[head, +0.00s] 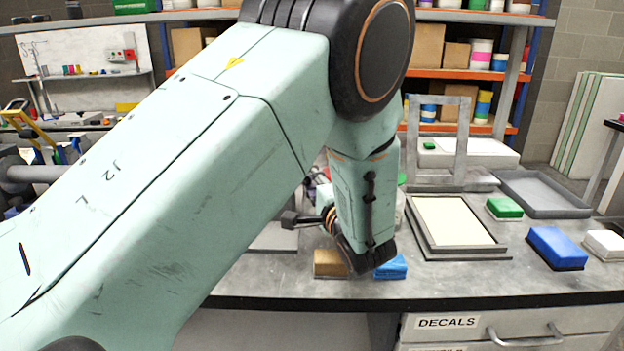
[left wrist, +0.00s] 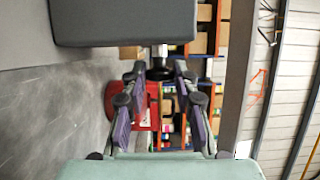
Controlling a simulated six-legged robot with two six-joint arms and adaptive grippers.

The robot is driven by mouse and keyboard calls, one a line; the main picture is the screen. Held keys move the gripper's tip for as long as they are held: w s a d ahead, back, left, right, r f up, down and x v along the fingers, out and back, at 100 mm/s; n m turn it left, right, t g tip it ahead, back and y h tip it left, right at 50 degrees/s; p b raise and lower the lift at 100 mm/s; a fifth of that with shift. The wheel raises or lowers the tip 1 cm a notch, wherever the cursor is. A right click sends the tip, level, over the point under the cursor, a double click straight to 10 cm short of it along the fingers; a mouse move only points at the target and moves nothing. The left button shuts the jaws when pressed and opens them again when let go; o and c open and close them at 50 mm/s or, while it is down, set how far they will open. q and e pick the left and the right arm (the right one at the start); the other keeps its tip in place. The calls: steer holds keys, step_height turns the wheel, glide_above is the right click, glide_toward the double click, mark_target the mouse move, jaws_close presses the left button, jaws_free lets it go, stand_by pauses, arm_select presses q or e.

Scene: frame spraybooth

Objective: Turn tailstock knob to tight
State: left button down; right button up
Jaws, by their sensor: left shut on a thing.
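My left gripper (left wrist: 159,76) shows in the left wrist view, with a purple-padded finger on each side. It is shut on a small dark knob (left wrist: 159,72), which sits between the fingertips at the end of a pale shaft (left wrist: 160,52). I take this for the tailstock knob; no tight mark can be read. A large grey block (left wrist: 125,22) lies at the top of that view, and a red part (left wrist: 146,105) shows behind the fingers. In the head view my own left arm hides most of the gripper and the knob. My right gripper is not in view.
In the head view the grey bench holds a brown block (head: 328,264), a blue block (head: 392,268), a framed panel (head: 452,222), an upright grey frame (head: 411,140), a green block (head: 505,207), a larger blue block (head: 556,248) and an empty grey tray (head: 542,194). Bare bench lies at the front.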

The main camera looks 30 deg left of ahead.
arm_select(q)
steer(key=shift+w+a+r+m+g+h+p, duration=0.2)
steer(key=shift+m+g+h+p, duration=0.55)
steer(key=shift+g+h+p, duration=2.1)
steer(key=shift+w+a+r+m+g+h+p, duration=0.2)
steer(key=shift+m+g+h+p, duration=0.9)
steer(key=shift+p, duration=3.35)
steer(key=shift+w+r+m+g+h+p, duration=0.4)
steer(key=shift+g+h+p, duration=1.15)
steer(key=shift+g+p, duration=1.5)
steer(key=shift+s+f+t+p, duration=0.1)
steer(key=shift+t+p, duration=0.3)
steer(key=shift+p, duration=0.15)
steer(key=c, duration=1)
jaws_free()
steer(key=shift+c, duration=0.2)
